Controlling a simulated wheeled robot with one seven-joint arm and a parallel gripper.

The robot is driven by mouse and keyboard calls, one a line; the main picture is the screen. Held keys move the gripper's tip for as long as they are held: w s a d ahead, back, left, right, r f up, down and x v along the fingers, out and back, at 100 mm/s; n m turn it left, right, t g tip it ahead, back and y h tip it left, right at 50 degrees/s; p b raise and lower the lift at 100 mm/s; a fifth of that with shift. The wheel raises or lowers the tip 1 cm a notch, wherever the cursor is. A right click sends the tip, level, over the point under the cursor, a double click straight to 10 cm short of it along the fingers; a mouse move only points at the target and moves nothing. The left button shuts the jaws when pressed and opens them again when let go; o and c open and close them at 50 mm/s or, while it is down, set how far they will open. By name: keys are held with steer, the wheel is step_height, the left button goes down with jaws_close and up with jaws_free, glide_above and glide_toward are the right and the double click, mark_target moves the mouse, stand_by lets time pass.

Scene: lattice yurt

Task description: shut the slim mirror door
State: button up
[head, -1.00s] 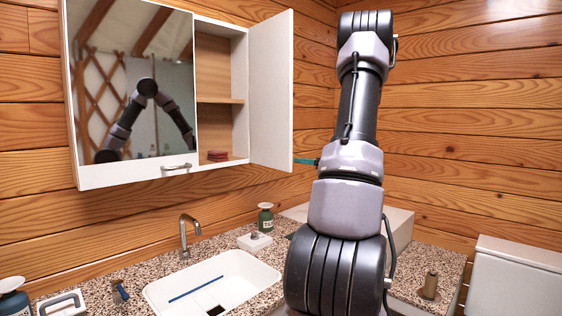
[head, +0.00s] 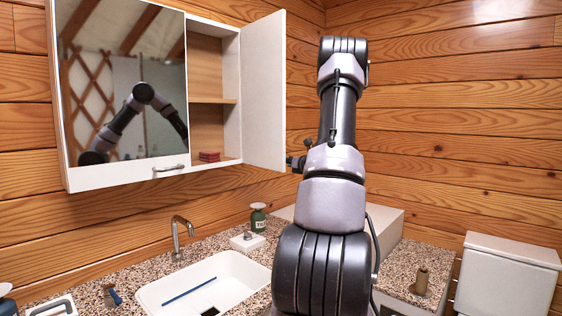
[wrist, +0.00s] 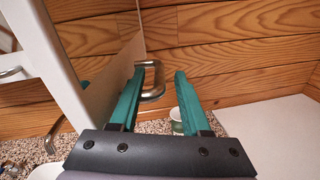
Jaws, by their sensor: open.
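The slim mirror door (head: 264,92) stands open at the right end of the white wall cabinet (head: 230,90). Its plain white inner side faces the head camera. In the wrist view its mirror face (wrist: 104,88) reflects the wooden wall, and a metal handle (wrist: 152,82) stands out at its far edge. My gripper (wrist: 160,78) is open, with the handle at the left fingertip and partly in the gap between the green fingers. I cannot tell if they touch. In the head view the fingers are hidden behind the door.
The wide mirror door (head: 125,80) beside it is shut, with its own handle (head: 169,168). Below are a speckled counter, a white sink (head: 205,285), a tap (head: 180,235) and a green bottle (head: 258,217). A white box-like surface (head: 390,225) is behind my arm.

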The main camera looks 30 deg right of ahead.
steer(key=shift+w, duration=0.2)
jaws_close()
stand_by(1.4)
